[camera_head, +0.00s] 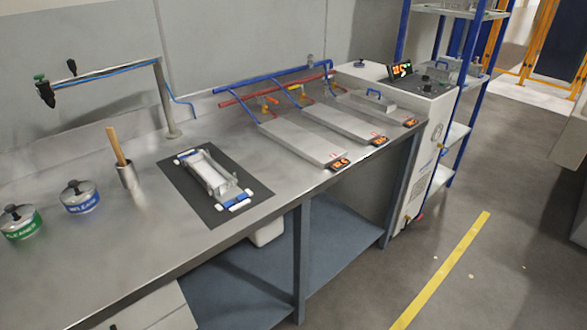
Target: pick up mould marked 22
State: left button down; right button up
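A grey metal block with a blue handle (377,103), which looks like a mould, lies on the farthest of three flat metal plates on the workbench. Another grey block with a blue handle (453,70) sits on the rack shelf behind the white machine. I cannot read a number 22 on either block. Neither of my grippers is in view.
The steel bench (100,250) holds a black mat (194,198) with a metal fixture (212,178), two lidded pots, green-labelled (20,223) and blue-labelled (80,197), and a cup with a wooden handle (130,178). A white machine (428,125) stands at its far end. Floor at right is open.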

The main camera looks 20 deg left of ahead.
aim_at(218, 182)
jog(key=z, duration=1)
jog(key=i, duration=1.7)
jog(key=u, duration=2.95)
